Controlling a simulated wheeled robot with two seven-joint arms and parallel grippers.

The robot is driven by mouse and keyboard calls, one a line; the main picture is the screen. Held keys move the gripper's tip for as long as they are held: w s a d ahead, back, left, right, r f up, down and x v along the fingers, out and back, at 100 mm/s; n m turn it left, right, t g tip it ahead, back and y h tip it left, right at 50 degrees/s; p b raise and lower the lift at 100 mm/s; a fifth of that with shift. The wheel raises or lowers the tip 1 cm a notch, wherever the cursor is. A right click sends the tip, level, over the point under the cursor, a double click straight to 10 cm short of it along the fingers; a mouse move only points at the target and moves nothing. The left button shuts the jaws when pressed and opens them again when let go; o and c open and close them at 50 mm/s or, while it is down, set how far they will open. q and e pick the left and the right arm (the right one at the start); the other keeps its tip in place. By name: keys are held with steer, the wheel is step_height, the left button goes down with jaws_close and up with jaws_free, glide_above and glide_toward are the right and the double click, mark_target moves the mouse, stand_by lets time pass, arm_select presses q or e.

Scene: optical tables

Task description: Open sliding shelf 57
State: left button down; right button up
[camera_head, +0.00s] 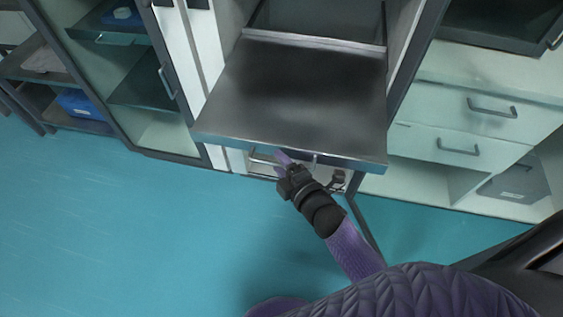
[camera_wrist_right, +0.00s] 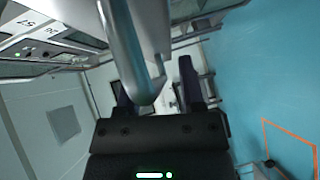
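A grey metal sliding shelf (camera_head: 300,95) juts out of the middle cabinet in the head view, its front edge overhanging the floor side. I cannot read its number there. A label reading 57 (camera_wrist_right: 25,21) shows at the upper left of the right wrist view. My right gripper (camera_head: 284,160) is at the shelf's front edge, by a metal handle (camera_head: 314,160). In the wrist view a curved metal handle (camera_wrist_right: 132,65) runs between the separated fingers of my right gripper (camera_wrist_right: 155,88). Whether they touch it is unclear. My left gripper is not in view.
White drawers with handles (camera_head: 490,108) stand on the right. A glass-fronted cabinet (camera_head: 165,85) and a rack with a blue bin (camera_head: 80,106) stand on the left. The turquoise floor (camera_head: 130,235) is clear at lower left.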

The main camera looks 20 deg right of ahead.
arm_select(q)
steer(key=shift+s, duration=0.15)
arm_select(e)
steer(key=shift+s+r, duration=0.1)
steer(key=shift+s, duration=0.1)
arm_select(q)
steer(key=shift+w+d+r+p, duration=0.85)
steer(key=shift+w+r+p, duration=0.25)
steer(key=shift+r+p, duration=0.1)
arm_select(e)
steer(key=v, duration=0.9)
steer(key=shift+s, duration=0.3)
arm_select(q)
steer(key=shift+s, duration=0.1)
arm_select(e)
steer(key=shift+d, duration=0.15)
